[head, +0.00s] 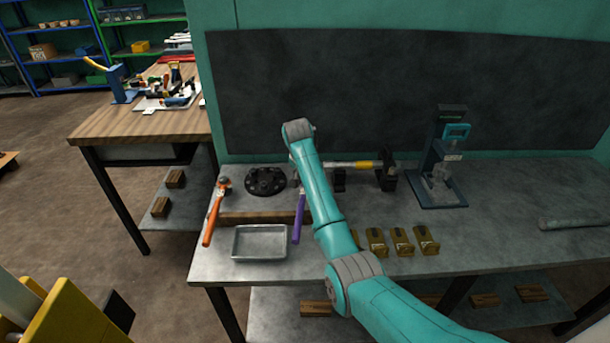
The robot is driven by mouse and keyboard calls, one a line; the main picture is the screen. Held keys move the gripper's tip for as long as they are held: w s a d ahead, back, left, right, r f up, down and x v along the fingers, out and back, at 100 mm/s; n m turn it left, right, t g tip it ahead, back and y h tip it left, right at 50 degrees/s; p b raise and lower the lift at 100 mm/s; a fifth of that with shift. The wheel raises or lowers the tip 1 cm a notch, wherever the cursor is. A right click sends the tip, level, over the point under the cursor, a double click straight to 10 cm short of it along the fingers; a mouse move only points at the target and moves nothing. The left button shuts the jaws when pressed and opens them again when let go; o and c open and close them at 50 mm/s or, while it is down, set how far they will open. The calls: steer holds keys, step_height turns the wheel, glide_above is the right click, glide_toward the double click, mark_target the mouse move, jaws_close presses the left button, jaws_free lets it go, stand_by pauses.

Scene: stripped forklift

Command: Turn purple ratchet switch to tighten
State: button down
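The purple ratchet (298,219) lies on the grey workbench, its handle pointing toward the front edge just left of my arm. Its head end is at or behind my arm, and I cannot make out its switch. My teal arm (322,205) reaches over the bench from the lower right, up to a grey joint in front of the dark board. My gripper cannot be made out; the arm hides whatever lies behind it. An orange ratchet (214,212) lies farther left, with its dark head toward the back.
A metal tray (259,257) sits at the bench's front left. A round black part (265,181) is behind it. A yellow-handled tool (350,164) lies across dark holders. Several brass brackets (401,241) stand right of my arm. A blue press (440,165) stands at the back right.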

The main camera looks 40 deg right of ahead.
stand_by(0.4)
steer(key=c, duration=0.8)
jaws_free()
steer(key=shift+r, duration=0.1)
steer(key=v, duration=1.1)
steer(key=shift+s+a+r, duration=0.1)
steer(key=shift+a+r, duration=0.05)
steer(key=shift+r, duration=0.15)
